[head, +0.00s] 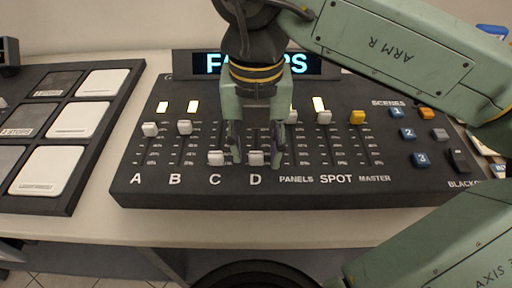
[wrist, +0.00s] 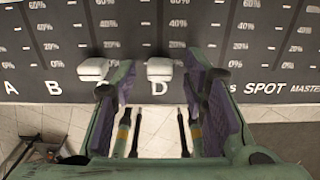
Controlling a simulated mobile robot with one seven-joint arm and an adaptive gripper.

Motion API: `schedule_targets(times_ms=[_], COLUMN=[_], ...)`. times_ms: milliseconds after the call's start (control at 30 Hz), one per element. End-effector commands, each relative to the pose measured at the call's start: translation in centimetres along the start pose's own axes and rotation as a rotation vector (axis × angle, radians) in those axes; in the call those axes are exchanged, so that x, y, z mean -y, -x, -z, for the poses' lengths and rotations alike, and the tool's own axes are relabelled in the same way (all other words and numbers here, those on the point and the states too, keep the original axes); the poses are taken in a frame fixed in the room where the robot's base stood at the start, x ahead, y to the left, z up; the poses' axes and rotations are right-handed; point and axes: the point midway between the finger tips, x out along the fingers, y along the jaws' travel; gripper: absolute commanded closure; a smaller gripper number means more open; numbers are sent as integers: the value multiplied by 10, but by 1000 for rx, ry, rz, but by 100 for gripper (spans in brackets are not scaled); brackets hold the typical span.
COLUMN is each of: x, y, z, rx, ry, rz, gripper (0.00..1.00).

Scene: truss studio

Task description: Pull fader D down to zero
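The white knob of fader D (head: 256,158) sits at the bottom end of its slot, just above the letter D, level with the low knob of fader C (head: 216,158). My gripper (head: 257,157) points down over the console with its fingers apart, one on each side of the D knob. In the wrist view the D knob (wrist: 159,68) lies between the two purple-padded fingers of my gripper (wrist: 160,82), with gaps on both sides. The left finger is close to the C knob (wrist: 93,69).
Knobs A (head: 150,129) and B (head: 184,127) stand higher at left. The panels knob (head: 291,117), spot knob (head: 323,117) and yellow master knob (head: 357,117) stand high at right. Blue scene buttons (head: 408,134) lie further right. A pad board (head: 62,130) lies left of the console.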

Motion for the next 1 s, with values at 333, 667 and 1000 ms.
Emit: schedule_targets(times_ms=[333,667,1000], x=[0,0,0], y=[71,110,112], z=[0,0,1], rx=[4,1,1], ry=[-2,1,2], rz=[0,0,1], gripper=[60,60,60])
